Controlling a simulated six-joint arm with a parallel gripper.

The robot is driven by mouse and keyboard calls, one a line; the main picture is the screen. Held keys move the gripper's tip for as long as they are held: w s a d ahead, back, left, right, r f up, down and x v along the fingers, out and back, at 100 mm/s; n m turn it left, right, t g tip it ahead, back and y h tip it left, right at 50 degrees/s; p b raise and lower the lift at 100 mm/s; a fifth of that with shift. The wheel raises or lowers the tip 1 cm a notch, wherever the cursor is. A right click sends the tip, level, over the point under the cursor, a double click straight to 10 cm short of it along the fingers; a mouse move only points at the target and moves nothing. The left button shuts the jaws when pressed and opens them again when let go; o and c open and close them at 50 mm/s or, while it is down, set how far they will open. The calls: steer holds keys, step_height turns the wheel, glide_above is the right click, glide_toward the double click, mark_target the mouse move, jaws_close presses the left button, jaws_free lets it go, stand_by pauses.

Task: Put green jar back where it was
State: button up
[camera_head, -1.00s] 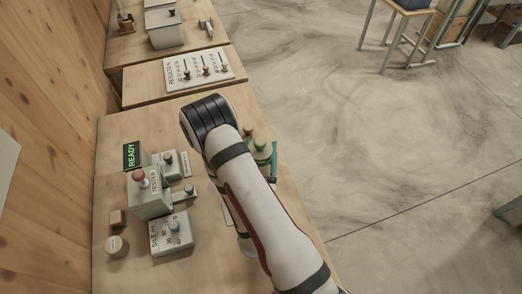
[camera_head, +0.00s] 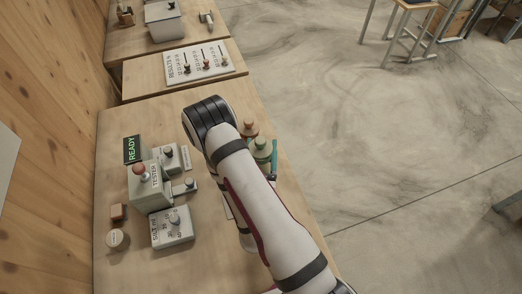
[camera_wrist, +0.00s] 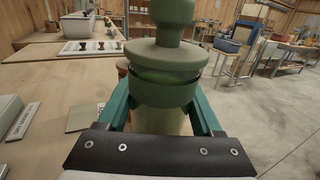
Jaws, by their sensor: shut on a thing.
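The green jar (camera_wrist: 165,85), with a knobbed lid and a paler body, stands upright and fills the middle of the wrist view. My gripper (camera_wrist: 163,108) is shut on it, with a teal finger on each side of the jar. In the head view the green jar (camera_head: 262,150) shows just right of my arm, near the bench's right edge. My arm hides part of it there. The jar's bottom is hidden, so I cannot tell whether it touches the bench.
A reddish-brown jar (camera_head: 249,128) stands just beyond the green jar. A tester (camera_head: 150,188) with a red knob, a READY display (camera_head: 131,149) and a dial box (camera_head: 172,228) are on the left. A results board (camera_head: 199,66) lies farther back.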

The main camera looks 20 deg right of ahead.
steer(key=shift+m+h, duration=0.3)
steer(key=shift+h, duration=0.1)
step_height(320, 180, down, 5)
steer(key=shift+f, duration=0.15)
steer(key=o, duration=1.3)
steer(key=shift+f, duration=0.15)
steer(key=shift+s+a, duration=0.1)
steer(key=shift+s, duration=0.15)
steer(key=v, duration=1)
steer(key=shift+s+a+r, duration=0.1)
steer(key=shift+r, duration=0.2)
steer(key=shift+s+a, duration=0.2)
steer(key=shift+s, duration=0.45)
